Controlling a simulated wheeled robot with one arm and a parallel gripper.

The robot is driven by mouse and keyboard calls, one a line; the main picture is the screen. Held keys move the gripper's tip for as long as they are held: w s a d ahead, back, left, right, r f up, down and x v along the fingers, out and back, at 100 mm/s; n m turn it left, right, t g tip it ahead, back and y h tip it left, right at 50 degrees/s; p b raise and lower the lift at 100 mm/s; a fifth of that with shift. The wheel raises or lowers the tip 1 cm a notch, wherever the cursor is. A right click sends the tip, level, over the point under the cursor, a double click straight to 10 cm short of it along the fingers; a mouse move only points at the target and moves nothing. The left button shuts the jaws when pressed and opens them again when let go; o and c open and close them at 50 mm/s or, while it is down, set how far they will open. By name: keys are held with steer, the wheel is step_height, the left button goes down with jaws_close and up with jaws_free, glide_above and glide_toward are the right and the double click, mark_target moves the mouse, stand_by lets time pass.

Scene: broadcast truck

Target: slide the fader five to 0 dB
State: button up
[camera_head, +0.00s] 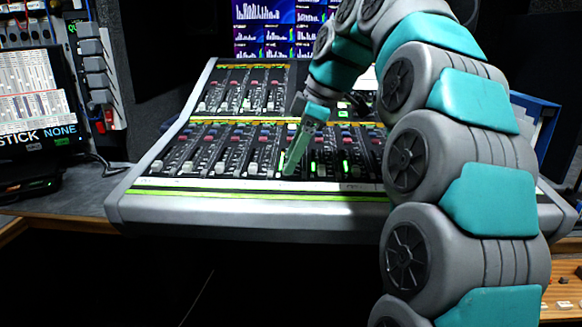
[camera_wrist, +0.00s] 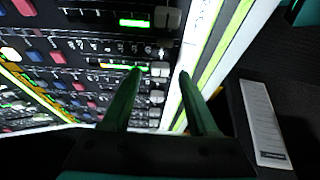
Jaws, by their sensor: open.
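The mixing console (camera_head: 240,203) has a lower row of channel strips with fader caps. The fader caps left of my gripper (camera_head: 285,173) sit near the front ends of their slots. My gripper points down at the strip about fifth from the left, which I take as fader five; no number is readable. In the wrist view my gripper (camera_wrist: 161,73) is open, with its two green fingers apart. A grey fader cap (camera_wrist: 159,69) shows between the fingertips, beside a lit green bar. I cannot tell whether either finger touches it. The 0 dB mark is not readable.
More fader caps stand close on both sides, one of them (camera_wrist: 168,17) next to the gripped-at strip. An upper bank (camera_head: 243,88) lies behind. Screens (camera_head: 283,25) stand at the back, a monitor (camera_head: 32,95) at the left, a blue binder (camera_head: 535,130) at the right.

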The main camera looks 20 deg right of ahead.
steer(key=shift+w+a+f, duration=0.2)
steer(key=shift+a+f, duration=0.05)
steer(key=shift+f, duration=0.4)
steer(key=shift+c, duration=0.2)
jaws_close()
stand_by(0.8)
